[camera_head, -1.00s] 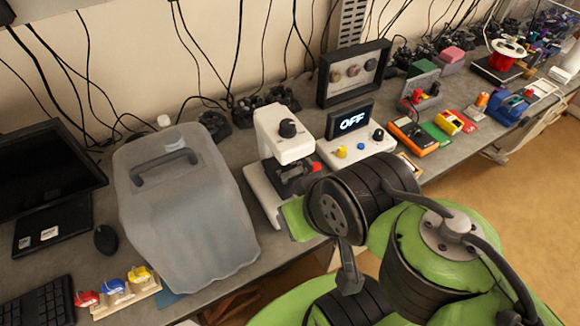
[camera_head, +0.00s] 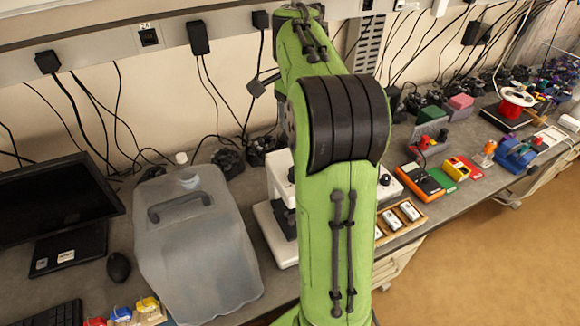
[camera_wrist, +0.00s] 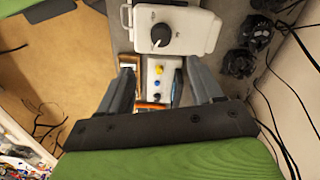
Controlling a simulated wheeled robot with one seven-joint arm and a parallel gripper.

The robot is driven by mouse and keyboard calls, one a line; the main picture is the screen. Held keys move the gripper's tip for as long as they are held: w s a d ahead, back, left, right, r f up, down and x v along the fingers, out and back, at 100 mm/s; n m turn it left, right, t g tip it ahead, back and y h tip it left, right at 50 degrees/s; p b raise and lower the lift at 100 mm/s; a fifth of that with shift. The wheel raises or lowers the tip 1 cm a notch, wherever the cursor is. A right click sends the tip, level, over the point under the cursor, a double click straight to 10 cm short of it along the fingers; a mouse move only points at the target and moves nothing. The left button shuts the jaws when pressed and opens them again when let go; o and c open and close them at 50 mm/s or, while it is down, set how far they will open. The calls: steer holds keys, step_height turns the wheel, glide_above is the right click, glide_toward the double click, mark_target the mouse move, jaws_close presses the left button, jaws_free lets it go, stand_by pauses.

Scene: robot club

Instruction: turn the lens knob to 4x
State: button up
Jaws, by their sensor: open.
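The lens knob (camera_wrist: 161,35) is a round black dial with a pointer line, on the white head of the microscope (camera_wrist: 190,20). In the head view, the microscope (camera_head: 270,222) stands partly behind my green arm, which hides the knob. In the wrist view, my gripper (camera_wrist: 158,66) is open and empty. Its two grey fingers are spread apart, and the knob appears just beyond the fingertips, not between them. My gripper is hidden by my arm in the head view. Any scale marks around the knob are too small to read.
A white control box (camera_wrist: 153,75) with yellow, blue and black knobs lies beyond the fingers. A large translucent jug (camera_head: 195,245) stands left of the microscope. A wooden tray (camera_head: 400,222) and an orange meter (camera_head: 421,181) lie to the right. Cables hang along the wall.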

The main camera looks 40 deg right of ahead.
step_height(320, 180, down, 13)
steer(key=shift+w+d+f+b, duration=0.1)
steer(key=shift+w+b, duration=0.05)
steer(key=shift+b, duration=0.85)
steer(key=c, duration=1.1)
steer(key=shift+o, duration=0.2)
